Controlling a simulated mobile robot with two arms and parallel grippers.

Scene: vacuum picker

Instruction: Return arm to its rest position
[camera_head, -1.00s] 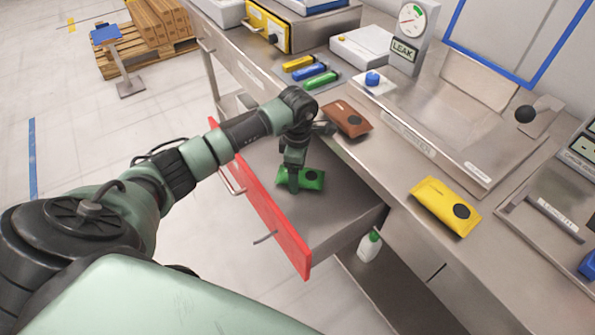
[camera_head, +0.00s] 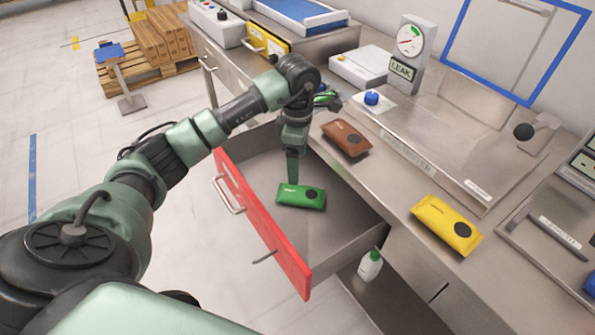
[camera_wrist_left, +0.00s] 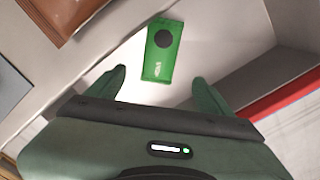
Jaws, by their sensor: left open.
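My left gripper (camera_head: 292,178) hangs over the open drawer, pointing down, just above a green packet (camera_head: 301,196). In the left wrist view the gripper (camera_wrist_left: 159,76) is open, with nothing between its fingers. The green packet (camera_wrist_left: 162,52) lies beyond the fingertips there, apart from them, flat on the drawer floor. It has a round black spot on one end. My left arm reaches out from the lower left of the head view. My right gripper is not in view.
The red-fronted drawer (camera_head: 262,225) is pulled out below the bench. A brown packet (camera_head: 346,138) and a yellow packet (camera_head: 446,224) lie on the bench top. A gauge stand (camera_head: 410,52) is behind. A white bottle (camera_head: 370,265) stands beneath.

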